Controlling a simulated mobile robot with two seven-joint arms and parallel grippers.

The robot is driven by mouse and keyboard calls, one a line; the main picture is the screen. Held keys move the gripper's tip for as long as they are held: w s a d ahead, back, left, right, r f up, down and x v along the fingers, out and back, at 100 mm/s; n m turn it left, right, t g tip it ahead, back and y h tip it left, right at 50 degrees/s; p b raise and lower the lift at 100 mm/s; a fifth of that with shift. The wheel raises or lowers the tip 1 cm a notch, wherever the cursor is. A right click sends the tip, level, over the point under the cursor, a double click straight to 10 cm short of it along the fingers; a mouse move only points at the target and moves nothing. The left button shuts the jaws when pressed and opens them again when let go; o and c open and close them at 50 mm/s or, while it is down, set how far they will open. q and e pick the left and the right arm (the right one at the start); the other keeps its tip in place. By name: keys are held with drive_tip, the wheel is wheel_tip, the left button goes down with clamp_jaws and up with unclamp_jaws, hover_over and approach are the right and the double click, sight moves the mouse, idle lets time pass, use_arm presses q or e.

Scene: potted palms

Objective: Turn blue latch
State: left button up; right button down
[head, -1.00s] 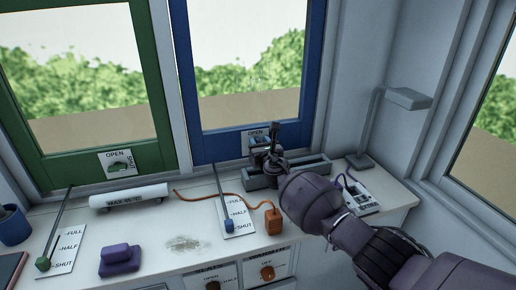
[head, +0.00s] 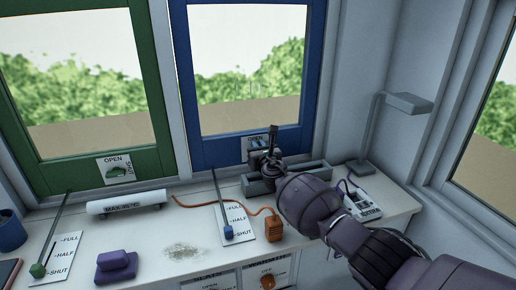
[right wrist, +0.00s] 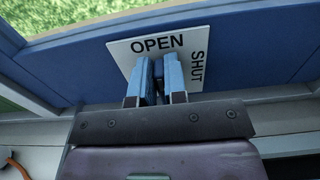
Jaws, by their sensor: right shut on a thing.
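The blue latch (right wrist: 158,72) is on a white plate (right wrist: 135,48) marked OPEN at the top and SHUT at the right side. The plate is on the lower rail of the blue window frame (head: 215,152). My right gripper (right wrist: 159,72) is shut on the blue latch, with one finger on each side of it. The fingers hide much of the latch, and its exact angle is hard to tell. In the head view my right gripper (head: 264,157) is at the plate and partly covers it. My left gripper is not in view.
A green window frame (head: 75,180) with its own latch (head: 117,171) is at the left. A grey tray (head: 317,171) lies below my right gripper. A lamp (head: 407,103), an orange plug (head: 275,229), a blue slider (head: 228,232) and a purple block (head: 116,265) are around the counter.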

drive_tip(key=shift+f, duration=0.1)
drive_tip(key=m+b, duration=0.1)
drive_tip(key=m, duration=0.2)
drive_tip(key=d+m+b, duration=0.1)
drive_tip(key=m, duration=0.2)
drive_tip(key=shift+w+d+f+m, duration=0.1)
drive_tip(key=shift+w+f+m, duration=0.1)
drive_tip(key=shift+m, duration=0.2)
idle(0.4)
drive_tip(key=c, duration=1.2)
unclamp_jaws()
drive_tip(key=shift+o, duration=0.2)
drive_tip(key=shift+r, duration=0.1)
